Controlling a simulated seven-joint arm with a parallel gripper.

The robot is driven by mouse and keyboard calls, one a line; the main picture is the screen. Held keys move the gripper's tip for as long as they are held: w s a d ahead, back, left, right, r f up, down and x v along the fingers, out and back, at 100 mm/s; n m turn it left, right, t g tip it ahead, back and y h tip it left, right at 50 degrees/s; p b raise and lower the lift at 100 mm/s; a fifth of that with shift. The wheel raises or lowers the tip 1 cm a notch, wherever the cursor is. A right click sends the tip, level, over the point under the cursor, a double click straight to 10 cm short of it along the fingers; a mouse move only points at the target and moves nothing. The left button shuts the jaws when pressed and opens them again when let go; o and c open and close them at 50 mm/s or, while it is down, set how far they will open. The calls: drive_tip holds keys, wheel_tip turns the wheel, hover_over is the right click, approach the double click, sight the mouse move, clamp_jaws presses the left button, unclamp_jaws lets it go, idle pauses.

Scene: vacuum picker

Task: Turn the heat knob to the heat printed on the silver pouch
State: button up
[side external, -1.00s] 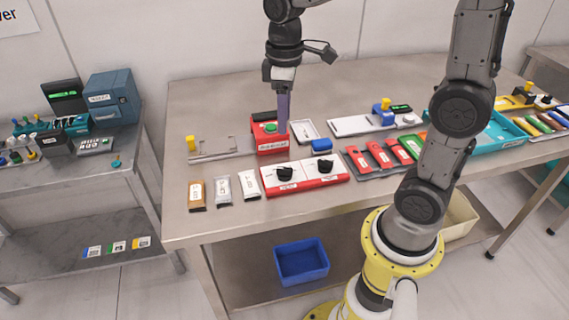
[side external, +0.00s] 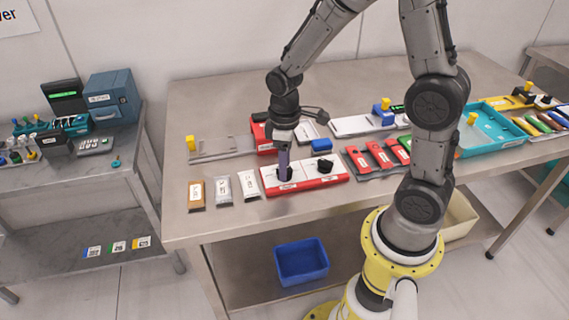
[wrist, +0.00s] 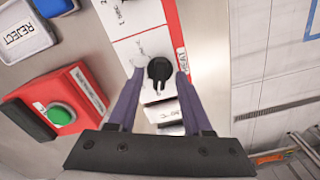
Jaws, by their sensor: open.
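The red-edged white panel (side external: 305,181) with two black knobs lies on the table. My gripper (side external: 285,174) points down over the left knob. In the wrist view this black knob (wrist: 159,69) lies between my two open fingers (wrist: 160,76), with a gap seen on each side. Its pointer faces toward the bottom of that view. The right knob (side external: 326,166) stands clear of my gripper. A silver pouch (side external: 222,189) lies left of the panel, between a brown pouch (side external: 196,194) and a white pouch (side external: 249,185). The pouch print is too small to read.
Red packets (side external: 380,154) lie right of the panel. The table front is bare.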

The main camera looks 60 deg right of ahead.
drive_tip(key=shift+f, duration=0.15)
drive_tip(key=shift+c, duration=0.3)
clamp_jaws()
drive_tip(key=shift+m, duration=0.4)
drive_tip(key=m, duration=1.2)
drive_tip(key=shift+m, duration=2.5)
